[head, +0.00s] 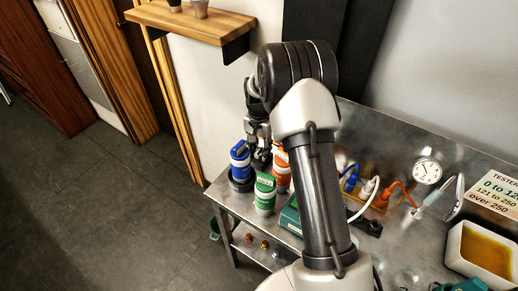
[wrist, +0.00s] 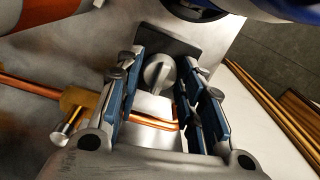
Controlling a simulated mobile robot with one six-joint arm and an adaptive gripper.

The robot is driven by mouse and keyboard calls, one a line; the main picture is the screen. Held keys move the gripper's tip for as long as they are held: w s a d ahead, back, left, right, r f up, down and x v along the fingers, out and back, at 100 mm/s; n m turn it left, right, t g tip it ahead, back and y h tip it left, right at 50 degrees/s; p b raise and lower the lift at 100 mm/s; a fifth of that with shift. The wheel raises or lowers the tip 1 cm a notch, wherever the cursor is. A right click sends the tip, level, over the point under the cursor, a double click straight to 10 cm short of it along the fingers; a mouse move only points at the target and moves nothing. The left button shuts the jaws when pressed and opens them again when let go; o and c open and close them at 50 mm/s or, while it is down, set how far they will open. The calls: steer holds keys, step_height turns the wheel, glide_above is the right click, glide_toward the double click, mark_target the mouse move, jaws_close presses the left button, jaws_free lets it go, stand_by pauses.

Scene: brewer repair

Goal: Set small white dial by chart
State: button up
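A small pale grey-white dial knob (wrist: 158,74) with a raised grip bar shows in the wrist view, in front of a dark square plate (wrist: 168,40). My gripper (wrist: 158,62) is open, with its blue-padded fingers on either side of the knob; I see gaps on both sides and cannot tell whether it is touching. In the head view my gripper (head: 258,150) points down behind the bottles, and the knob is hidden. The chart (head: 492,192) at the right lists "0 to 12…", "121 to 250" and "over 250", partly cut off. A round white gauge (head: 427,170) has a dark needle; its reading is too small.
A blue bottle (head: 240,160), a green bottle (head: 265,192) and an orange bottle (head: 281,168) stand close around my gripper. A copper pipe with a brass fitting (wrist: 78,108) runs beside it. Coloured plugs (head: 368,187) and a container of amber liquid (head: 484,252) are farther right.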

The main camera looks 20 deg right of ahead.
steer(key=c, duration=0.6)
steer(key=shift+n, duration=0.4)
steer(key=n+p, duration=0.2)
steer(key=n, duration=0.9)
steer(key=shift+p, duration=0.4)
steer(key=o, duration=1.1)
